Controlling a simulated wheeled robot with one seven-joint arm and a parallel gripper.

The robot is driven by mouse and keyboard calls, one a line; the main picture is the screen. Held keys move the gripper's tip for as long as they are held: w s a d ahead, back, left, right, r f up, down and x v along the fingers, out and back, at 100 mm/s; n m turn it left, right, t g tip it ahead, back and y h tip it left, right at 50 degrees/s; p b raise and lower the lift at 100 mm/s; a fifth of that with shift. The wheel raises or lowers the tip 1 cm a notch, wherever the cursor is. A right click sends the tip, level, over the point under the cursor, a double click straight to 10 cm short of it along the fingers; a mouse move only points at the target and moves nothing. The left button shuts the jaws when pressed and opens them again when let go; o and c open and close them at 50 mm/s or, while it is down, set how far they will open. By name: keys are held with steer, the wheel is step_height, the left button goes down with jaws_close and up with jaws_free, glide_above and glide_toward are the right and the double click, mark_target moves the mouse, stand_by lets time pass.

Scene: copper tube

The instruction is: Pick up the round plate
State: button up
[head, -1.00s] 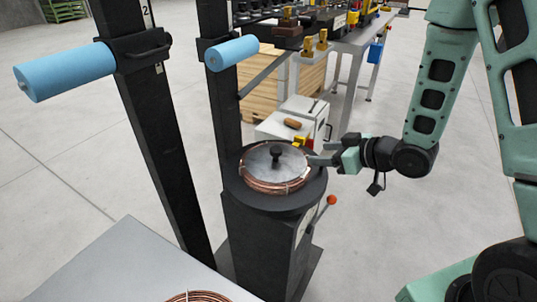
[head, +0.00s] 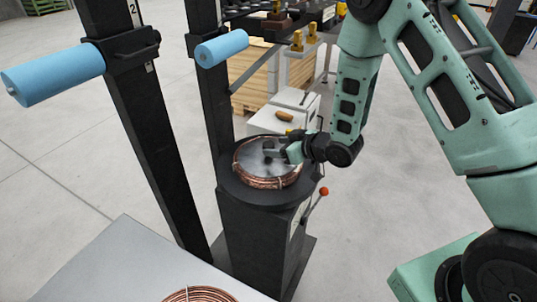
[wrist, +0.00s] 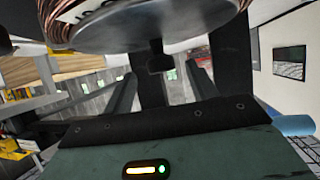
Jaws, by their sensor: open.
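The round plate (head: 257,150) is a grey metal disc with a dark central knob. It lies on a copper tube coil (head: 266,182) on the black turntable (head: 236,188). My gripper (head: 270,151) is open at the plate's middle, reaching in from the right, and partly hides the plate and knob. In the wrist view, which appears upside down, the plate (wrist: 150,30) spans the top. Its knob (wrist: 158,58) shows between the lines of my two spread fingers (wrist: 160,92). I cannot tell whether a finger touches the knob.
A black post with a blue roller (head: 221,47) rises behind the turntable, and another blue roller (head: 52,77) stands at left. A red-tipped lever (head: 323,191) sticks out at the stand's right. A grey table (head: 120,262) with another copper coil (head: 200,294) is in front.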

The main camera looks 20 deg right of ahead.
mark_target(271, 145)
steer(key=p+x, duration=0.1)
steer(key=x, duration=0.3)
steer(key=shift+w+a, duration=0.15)
jaws_close()
steer(key=shift+r, duration=0.15)
